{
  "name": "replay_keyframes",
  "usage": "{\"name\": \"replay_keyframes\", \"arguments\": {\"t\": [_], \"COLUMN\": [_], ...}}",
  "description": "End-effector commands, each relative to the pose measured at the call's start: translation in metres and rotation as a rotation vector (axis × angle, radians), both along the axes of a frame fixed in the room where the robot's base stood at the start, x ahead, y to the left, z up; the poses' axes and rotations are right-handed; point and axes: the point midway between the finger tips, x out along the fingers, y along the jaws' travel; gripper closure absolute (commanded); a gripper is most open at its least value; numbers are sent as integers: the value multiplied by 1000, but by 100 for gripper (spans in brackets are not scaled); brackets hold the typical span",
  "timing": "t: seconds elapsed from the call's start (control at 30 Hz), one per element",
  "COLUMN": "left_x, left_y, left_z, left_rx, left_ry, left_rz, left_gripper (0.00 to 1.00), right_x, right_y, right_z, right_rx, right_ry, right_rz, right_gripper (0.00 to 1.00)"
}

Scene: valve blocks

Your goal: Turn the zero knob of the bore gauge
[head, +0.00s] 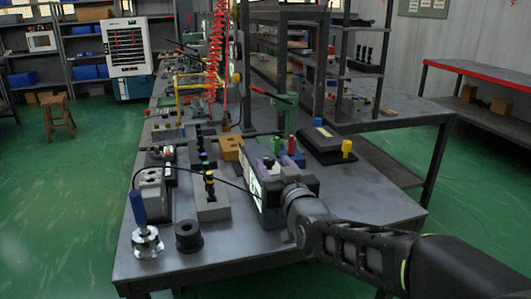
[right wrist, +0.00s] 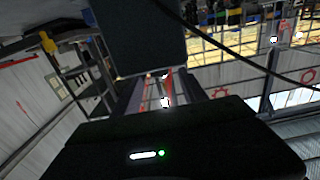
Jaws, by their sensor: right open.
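An upright tool with a blue handle (head: 138,207) and a shiny, clear-looking round base (head: 147,243) stands at the table's front left corner. It may be the bore gauge, but I cannot make out a zero knob. A black ring (head: 188,236) lies just right of it. My right gripper (head: 278,161) is over the right middle of the table, well right of the blue-handled tool. It is open, and its fingers partly blend with things behind them. In the right wrist view, the gap between the fingers (right wrist: 163,92) shows no held object. My left gripper is out of view.
A grey block with dark, yellow and green knobs (head: 209,190) stands left of my right gripper. A white device with a cable (head: 151,190) is farther left. A yellow block (head: 230,148) and a dark case (head: 325,144) lie behind. The front right tabletop is mostly bare.

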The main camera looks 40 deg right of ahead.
Motion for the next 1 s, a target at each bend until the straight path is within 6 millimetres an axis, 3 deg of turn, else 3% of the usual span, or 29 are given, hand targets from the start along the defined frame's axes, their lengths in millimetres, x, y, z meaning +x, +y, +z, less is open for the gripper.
{"name": "replay_keyframes", "arguments": {"t": [0.5, 0.87, 1.0], "left_x": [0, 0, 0], "left_y": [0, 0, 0], "left_z": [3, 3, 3], "left_rx": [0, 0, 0], "left_ry": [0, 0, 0], "left_rz": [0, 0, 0], "left_gripper": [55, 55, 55], "right_x": [64, 70, 70], "right_y": [-22, -24, -24], "right_z": [-1, 0, 0], "right_rx": [3, 2, 2], "right_ry": [1, -1, -1], "right_rz": [1, 0, 0], "right_gripper": [50, 50, 60]}}
